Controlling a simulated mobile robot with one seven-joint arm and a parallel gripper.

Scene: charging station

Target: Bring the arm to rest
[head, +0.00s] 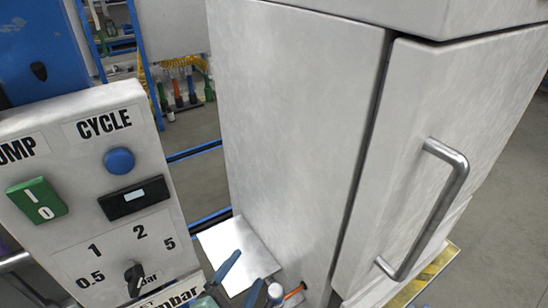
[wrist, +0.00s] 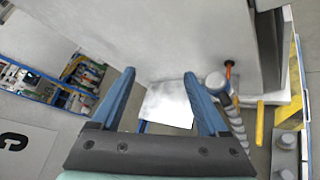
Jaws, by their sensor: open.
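My gripper (head: 240,279) shows at the bottom of the head view, with its two blue fingers apart, low between the control panel and the cabinet. In the wrist view my gripper (wrist: 159,76) is open, with nothing between its fingers. A pale flat plate (wrist: 168,106) shows beyond and between the fingers; it also shows beside the cabinet's foot in the head view (head: 232,252). Most of my arm is out of sight.
A grey cabinet (head: 290,120) with a bar handle (head: 440,200) stands close on the right. A control panel (head: 95,190) with a blue button and dial stands left. A white-capped post (wrist: 215,82) and an orange connector (wrist: 229,76) are right of the fingers.

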